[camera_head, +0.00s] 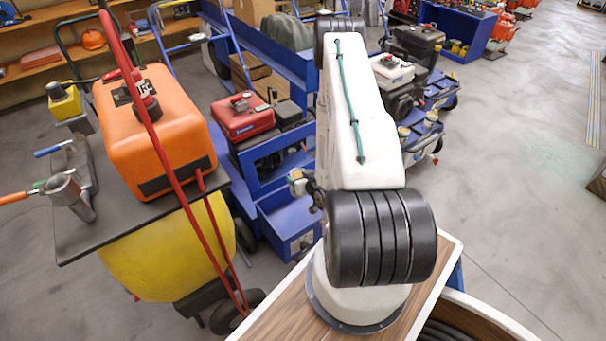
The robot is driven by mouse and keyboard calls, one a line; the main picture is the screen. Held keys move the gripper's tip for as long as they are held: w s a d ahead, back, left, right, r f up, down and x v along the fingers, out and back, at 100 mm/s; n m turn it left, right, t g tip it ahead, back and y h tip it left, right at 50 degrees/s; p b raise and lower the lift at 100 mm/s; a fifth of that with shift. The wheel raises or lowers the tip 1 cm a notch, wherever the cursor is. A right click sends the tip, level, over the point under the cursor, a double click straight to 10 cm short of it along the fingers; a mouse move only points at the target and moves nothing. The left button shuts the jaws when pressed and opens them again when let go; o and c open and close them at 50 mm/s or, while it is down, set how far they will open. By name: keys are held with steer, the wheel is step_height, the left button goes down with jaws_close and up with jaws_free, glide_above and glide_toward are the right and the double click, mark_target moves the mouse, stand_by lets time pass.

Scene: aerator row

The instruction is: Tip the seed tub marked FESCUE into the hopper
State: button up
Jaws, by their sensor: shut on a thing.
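No tub with a readable FESCUE mark shows in the head view. A large orange container (160,130) with a dark cap and a partly hidden label stands on a dark flat top (85,235) at the left. Under that top is a rounded yellow body (165,260) on wheels; I cannot tell whether it is the hopper. My white arm with black joints rises in the middle and reaches away from the camera. My gripper does not show, and neither does anything it may hold.
A red long-handled bar (155,130) slants across the orange container. Metal tools (70,190) lie beside it. Blue wheeled machines with a red engine (242,115) and a white engine (392,72) stand behind my arm. The grey floor (520,150) at the right is clear.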

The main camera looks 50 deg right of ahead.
steer(key=shift+s+d+f+m+y, duration=0.3)
steer(key=shift+d+f+m+y, duration=0.4)
steer(key=shift+f+m, duration=0.25)
steer(key=shift+s+d+f+m+t+y, duration=0.1)
steer(key=shift+d+f+m+t+y, duration=0.1)
steer(key=shift+f+m+y, duration=0.25)
steer(key=shift+d+f+m+t+y, duration=0.1)
steer(key=shift+f+m+t+y, duration=0.1)
steer(key=shift+f+m+y, duration=0.25)
step_height(320, 180, down, 3)
steer(key=m+t+y, duration=0.1)
steer(key=m, duration=0.1)
steer(key=m+y, duration=0.2)
steer(key=m, duration=0.1)
steer(key=shift+d+f+t, duration=0.1)
steer(key=shift+d+t, duration=0.05)
steer(key=shift+t, duration=0.25)
steer(key=m+t+y, duration=0.1)
steer(key=m, duration=0.1)
steer(key=f+m+t, duration=0.1)
steer(key=m, duration=0.1)
steer(key=shift+f+m+y, duration=0.2)
steer(key=shift+m+y, duration=0.05)
steer(key=shift+y, duration=0.15)
steer(key=m+t, duration=0.1)
steer(key=m, duration=0.1)
steer(key=m+t, duration=0.1)
steer(key=m, duration=0.1)
steer(key=shift+r, duration=0.35)
steer(key=shift+d, duration=0.1)
